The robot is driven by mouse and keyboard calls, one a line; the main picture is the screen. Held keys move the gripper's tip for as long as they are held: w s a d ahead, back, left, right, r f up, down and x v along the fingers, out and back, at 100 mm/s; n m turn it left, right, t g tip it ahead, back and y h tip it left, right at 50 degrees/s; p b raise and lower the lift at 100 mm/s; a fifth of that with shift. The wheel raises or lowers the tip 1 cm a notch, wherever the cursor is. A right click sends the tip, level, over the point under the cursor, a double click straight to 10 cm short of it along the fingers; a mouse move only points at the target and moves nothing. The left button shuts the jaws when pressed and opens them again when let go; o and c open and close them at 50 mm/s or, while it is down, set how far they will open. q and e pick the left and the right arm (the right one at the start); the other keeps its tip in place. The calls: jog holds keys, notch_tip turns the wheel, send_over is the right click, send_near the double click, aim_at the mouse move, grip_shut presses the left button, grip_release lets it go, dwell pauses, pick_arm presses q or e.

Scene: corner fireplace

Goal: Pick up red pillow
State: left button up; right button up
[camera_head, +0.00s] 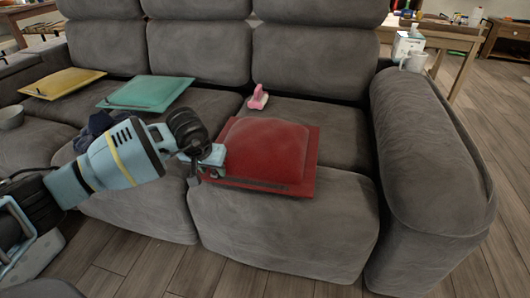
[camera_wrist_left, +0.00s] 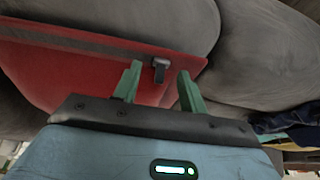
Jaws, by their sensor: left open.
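The red pillow (camera_head: 265,150) lies flat on the right seat of the grey sofa (camera_head: 300,235). It is square with a raised middle and a dark strip along its front edge. My left gripper (camera_head: 205,165) is at the pillow's left front corner. In the left wrist view, the open fingers (camera_wrist_left: 160,88) are over the corner of the red pillow (camera_wrist_left: 75,75). A small dark tab (camera_wrist_left: 160,68) at the pillow's edge shows between the fingers. I cannot tell whether the fingers touch the pillow. My right gripper is not in view.
A green pillow (camera_head: 148,92) and a yellow pillow (camera_head: 62,82) lie on the seats to the left. A pink item (camera_head: 258,98) lies behind the red pillow. A dark cloth (camera_head: 98,128) is beside my left arm. The sofa's armrest (camera_head: 425,150) bounds the right side.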

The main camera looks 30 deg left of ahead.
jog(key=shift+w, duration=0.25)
pick_arm(q)
grip_shut()
jog(key=shift+r, duration=0.15)
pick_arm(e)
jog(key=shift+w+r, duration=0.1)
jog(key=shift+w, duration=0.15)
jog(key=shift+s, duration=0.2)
